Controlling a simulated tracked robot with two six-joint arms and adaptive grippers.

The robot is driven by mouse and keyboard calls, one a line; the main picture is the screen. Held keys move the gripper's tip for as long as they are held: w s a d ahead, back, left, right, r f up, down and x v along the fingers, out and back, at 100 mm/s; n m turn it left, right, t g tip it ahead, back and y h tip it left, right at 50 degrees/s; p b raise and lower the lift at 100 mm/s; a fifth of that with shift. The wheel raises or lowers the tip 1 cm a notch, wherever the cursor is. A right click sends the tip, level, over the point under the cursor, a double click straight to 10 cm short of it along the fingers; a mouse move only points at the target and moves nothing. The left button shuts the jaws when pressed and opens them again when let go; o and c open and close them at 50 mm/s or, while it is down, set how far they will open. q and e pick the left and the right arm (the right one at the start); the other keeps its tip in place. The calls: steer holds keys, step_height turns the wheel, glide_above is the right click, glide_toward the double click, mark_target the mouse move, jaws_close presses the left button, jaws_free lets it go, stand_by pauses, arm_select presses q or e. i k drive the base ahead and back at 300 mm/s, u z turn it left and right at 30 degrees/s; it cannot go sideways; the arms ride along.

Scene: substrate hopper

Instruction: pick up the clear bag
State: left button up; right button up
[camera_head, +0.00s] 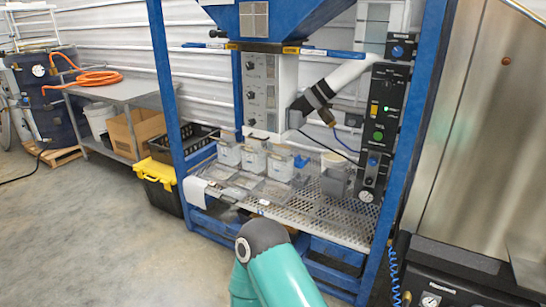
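Several clear, thin, flat bags lie on the perforated metal shelf (345,222) under the hopper; one clear bag (272,191) is near the shelf's front middle, and another (243,180) lies to its left. Their outlines are faint and partly overlap. Behind them stand upright bags with grey-white contents, one at the left (228,153) and one farther right (280,164). A teal arm of mine with a dark grey joint rises at the bottom middle, in front of the shelf. I make out neither gripper.
A blue frame (168,85) surrounds the shelf, with the blue hopper (265,20) above. A control panel (383,125) is at the right post. A yellow-lidded black tote (160,180) stands left. Open concrete floor lies at the left front.

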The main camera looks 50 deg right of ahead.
mark_target(230, 155)
steer(key=z, duration=0.65)
steer(key=i, duration=1.25)
steer(key=z, duration=0.85)
steer(key=i, duration=0.6)
steer(key=k, duration=0.9)
steer(key=z, duration=0.2)
steer(key=i, duration=0.85)
steer(key=u, duration=0.1)
